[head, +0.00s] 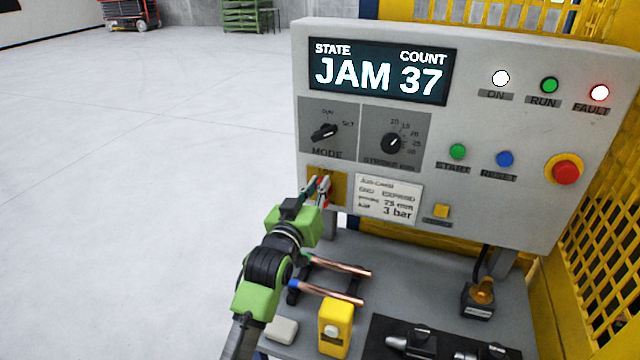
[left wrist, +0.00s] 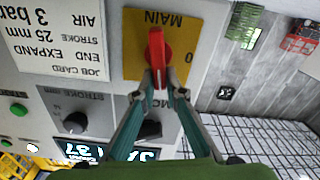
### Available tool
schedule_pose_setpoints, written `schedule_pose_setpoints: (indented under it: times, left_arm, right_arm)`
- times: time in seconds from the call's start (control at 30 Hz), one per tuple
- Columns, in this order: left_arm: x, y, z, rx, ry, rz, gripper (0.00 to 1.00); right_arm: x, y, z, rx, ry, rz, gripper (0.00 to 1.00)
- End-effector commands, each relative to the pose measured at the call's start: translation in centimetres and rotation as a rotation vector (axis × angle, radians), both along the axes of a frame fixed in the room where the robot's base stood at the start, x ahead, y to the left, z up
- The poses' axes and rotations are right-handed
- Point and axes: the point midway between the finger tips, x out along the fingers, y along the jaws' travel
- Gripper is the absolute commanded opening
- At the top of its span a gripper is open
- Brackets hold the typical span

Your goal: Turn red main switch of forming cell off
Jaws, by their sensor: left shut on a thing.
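The red main switch (left wrist: 157,48) sits on a yellow plate (left wrist: 183,66) marked MAIN and 0, which looks upside down in the left wrist view. Its handle lies close to vertical in that picture, and the 0 mark is to the right of it. In the head view the yellow plate (head: 342,186) is at the panel's lower left, and my gripper hides most of the switch. My left gripper (head: 320,186) is at the switch; in the left wrist view its fingertips (left wrist: 158,88) are closed on the red handle's end. My right gripper is not in view.
The grey panel (head: 470,140) has a display (head: 380,73) reading JAM 37, a lit red FAULT lamp (head: 599,92) and a red stop button (head: 566,172). Below, a bench (head: 390,260) carries copper tubes (head: 340,266) and a yellow box (head: 335,326). Open floor lies left.

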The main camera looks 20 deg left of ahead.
Motion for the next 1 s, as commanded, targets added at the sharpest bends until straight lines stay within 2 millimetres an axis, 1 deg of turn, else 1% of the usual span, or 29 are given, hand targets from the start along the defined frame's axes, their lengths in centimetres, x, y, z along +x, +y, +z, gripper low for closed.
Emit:
schedule_pose_setpoints:
  times: [0.03,0.4,1.0]
  left_arm:
    - [0.0,0.1,0.1,-0.043,0.004,0.001,0.0]
    - [0.0,1.0,-0.3,-0.394,0.016,0.0,0.0]
    - [0.1,1.9,-1.5,-0.948,0.033,0.0,0.0]
  right_arm:
    - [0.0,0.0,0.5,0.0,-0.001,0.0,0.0]
    - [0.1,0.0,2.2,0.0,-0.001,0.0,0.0]
    - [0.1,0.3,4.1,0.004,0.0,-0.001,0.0]
